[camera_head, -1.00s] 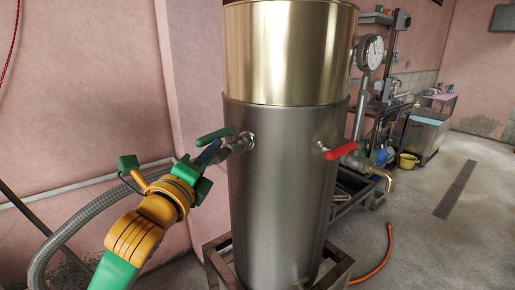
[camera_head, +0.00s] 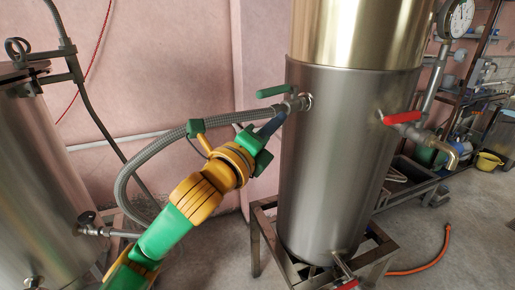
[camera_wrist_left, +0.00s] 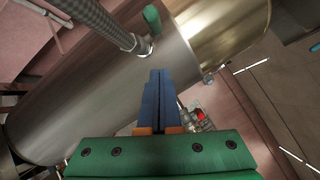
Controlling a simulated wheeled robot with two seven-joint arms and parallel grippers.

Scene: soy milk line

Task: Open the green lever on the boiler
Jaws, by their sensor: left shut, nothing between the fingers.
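The boiler (camera_head: 335,160) is a tall steel cylinder with a brassy upper part. The green lever (camera_head: 274,91) sits on the valve at its left side, with its handle pointing left from the valve. A braided hose runs left from this valve. My left gripper (camera_head: 281,117) is just below the lever and hose, close to the boiler wall, with its blue fingers together and empty. In the left wrist view the shut fingers (camera_wrist_left: 160,72) point at the boiler, and the green lever (camera_wrist_left: 152,20) is above them, apart from them. My right gripper is not in view.
A red lever (camera_head: 402,118) is on the boiler's right side, below a pressure gauge (camera_head: 460,18). A second steel tank (camera_head: 40,170) stands at left. The braided hose (camera_head: 140,155) loops behind my left arm. The boiler stands on a metal frame (camera_head: 262,240).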

